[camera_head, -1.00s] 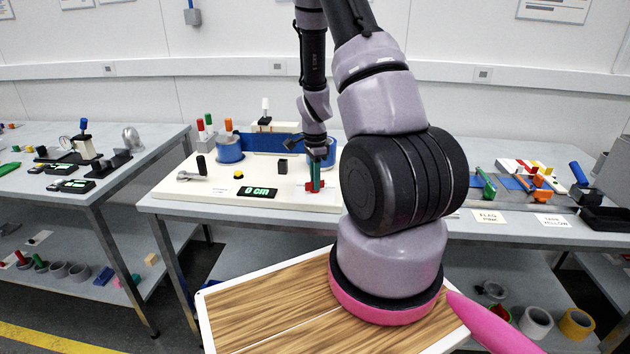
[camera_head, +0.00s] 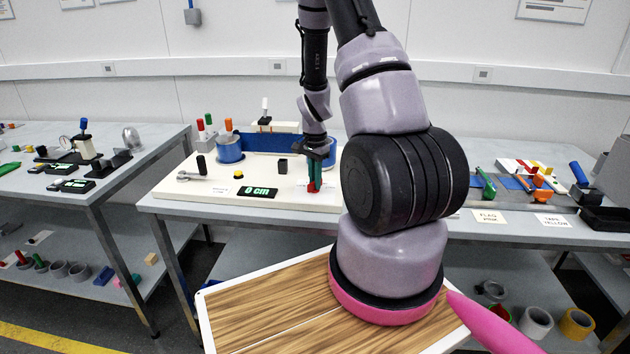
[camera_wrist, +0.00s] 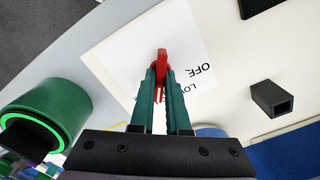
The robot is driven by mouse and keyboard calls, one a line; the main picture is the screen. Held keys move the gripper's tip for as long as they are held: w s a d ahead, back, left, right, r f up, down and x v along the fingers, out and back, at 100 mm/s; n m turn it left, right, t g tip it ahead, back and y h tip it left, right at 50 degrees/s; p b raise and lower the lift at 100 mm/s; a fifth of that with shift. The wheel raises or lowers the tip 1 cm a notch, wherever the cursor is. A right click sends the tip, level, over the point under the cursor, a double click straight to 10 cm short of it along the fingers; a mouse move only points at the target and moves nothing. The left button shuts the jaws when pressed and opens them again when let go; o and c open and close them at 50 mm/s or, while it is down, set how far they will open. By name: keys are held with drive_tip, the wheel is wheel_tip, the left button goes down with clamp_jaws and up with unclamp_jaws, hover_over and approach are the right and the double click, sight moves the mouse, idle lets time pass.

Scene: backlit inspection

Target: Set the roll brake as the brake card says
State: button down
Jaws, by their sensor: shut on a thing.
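My gripper (camera_head: 314,186) is at the right part of a cream board (camera_head: 215,205) on the middle bench. In the wrist view its green fingers (camera_wrist: 160,88) are shut on a red lever (camera_wrist: 162,60). The lever stands over a white card (camera_wrist: 122,62) with the words OFF and LOW, seen upside down; the fingers cover part of the lettering. In the head view the lever (camera_head: 312,188) is mostly hidden by the fingers. A small white label (camera_head: 221,191) lies left of the display, too small to read. The display (camera_head: 258,192) reads 0 cm.
A blue roll (camera_head: 229,150) and blue sheet (camera_head: 275,143) are at the board's back. The wrist view shows a green ring-shaped thing (camera_wrist: 62,105) close to the left of my fingers.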

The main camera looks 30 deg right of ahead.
drive_tip(key=n, duration=0.5)
drive_tip(key=shift+n, duration=0.3)
drive_tip(key=n, duration=0.4)
drive_tip(key=shift+n, duration=0.4)
drive_tip(key=shift+w, duration=0.1)
drive_tip(key=c, duration=0.9)
unclamp_jaws()
wheel_tip(320, 180, up, 11)
drive_tip(key=shift+f, duration=0.1)
